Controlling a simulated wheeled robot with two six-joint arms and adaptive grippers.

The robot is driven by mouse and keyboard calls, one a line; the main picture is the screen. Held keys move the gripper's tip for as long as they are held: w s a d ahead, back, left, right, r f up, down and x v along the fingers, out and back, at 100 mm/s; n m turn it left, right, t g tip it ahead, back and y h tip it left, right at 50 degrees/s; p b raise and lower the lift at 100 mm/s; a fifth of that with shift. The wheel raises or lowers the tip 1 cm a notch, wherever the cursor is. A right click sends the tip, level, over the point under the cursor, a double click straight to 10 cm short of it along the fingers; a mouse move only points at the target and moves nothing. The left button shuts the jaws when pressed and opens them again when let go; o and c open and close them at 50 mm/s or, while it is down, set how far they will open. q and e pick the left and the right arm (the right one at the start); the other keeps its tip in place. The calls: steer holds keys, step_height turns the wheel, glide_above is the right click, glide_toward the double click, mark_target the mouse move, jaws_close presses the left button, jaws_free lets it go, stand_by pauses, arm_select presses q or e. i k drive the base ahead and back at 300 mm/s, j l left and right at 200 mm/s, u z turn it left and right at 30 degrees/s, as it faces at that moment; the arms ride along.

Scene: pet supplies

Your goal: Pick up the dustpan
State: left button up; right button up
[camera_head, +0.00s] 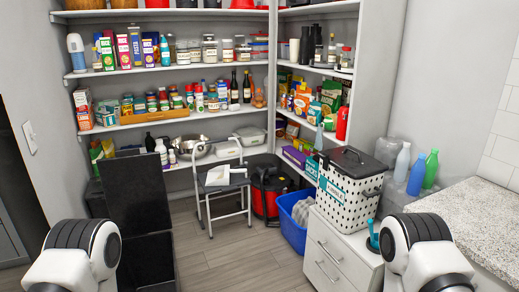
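A white, flat, pan-shaped thing with a short handle, which looks like the dustpan (218,176), lies on the dark seat of a grey metal folding step stool (201,205) in the middle of the head view. It is small in the picture, so its details are hard to make out. Nothing covers it. Only white and black links of my two arms show, at the bottom left and bottom right corners. Neither gripper is in view, and both arm links are well apart from the stool.
A black open bin (147,262) stands left of the stool. A red-black vacuum (268,192) and a blue bin (290,228) stand to its right. A white cabinet (326,258) bears a dotted box (345,195). Full shelves line the back. Bare floor (235,262) lies before the stool.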

mark_target(213, 174)
steer(key=i, duration=0.55)
steer(key=i+l+u, duration=0.1)
steer(key=i, duration=1)
steer(key=i+l+u, duration=0.15)
steer(key=i, duration=0.4)
steer(key=i+l, duration=0.15)
steer(key=i, duration=0.4)
steer(key=i+j+z, duration=0.15)
steer(key=i, duration=0.35)
steer(key=i+j+z, duration=0.15)
steer(key=i, duration=0.4)
steer(key=i+j+z, duration=0.15)
steer(key=i, duration=0.35)
steer(key=i+j+z, duration=0.2)
steer(key=i, duration=0.3)
steer(key=j, duration=0.1)
